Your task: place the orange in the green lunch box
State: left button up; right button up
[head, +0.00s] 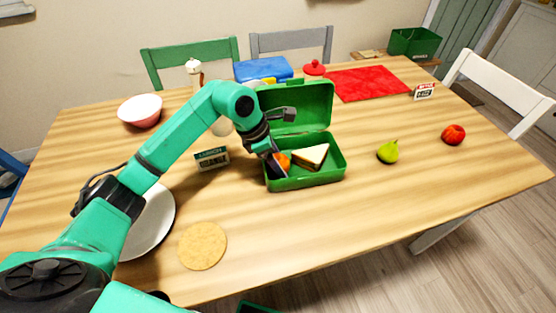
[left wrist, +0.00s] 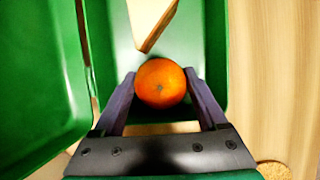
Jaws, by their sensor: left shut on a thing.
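The green lunch box (head: 308,182) stands open on the table, its lid (head: 306,104) raised at the back. A sandwich (head: 311,156) lies in its right part; its edge also shows in the left wrist view (left wrist: 150,18). My left gripper (head: 279,165) reaches down into the left part of the box. It is shut on the orange (left wrist: 161,83), which sits between its two fingers inside the box walls. In the head view the orange (head: 284,160) is partly hidden by the gripper. Whether it touches the box floor I cannot tell. My right gripper is not in view.
A pear (head: 388,152) and a red apple (head: 454,134) lie to the right of the box. A plate (head: 150,222) and a round cork mat (head: 202,246) lie nearer. The table front right is clear.

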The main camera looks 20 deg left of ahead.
pick_arm(q)
jog(key=o, duration=1.3)
jog(key=shift+o, duration=0.2)
jog(key=v, duration=1.2)
jog(key=shift+s, duration=0.15)
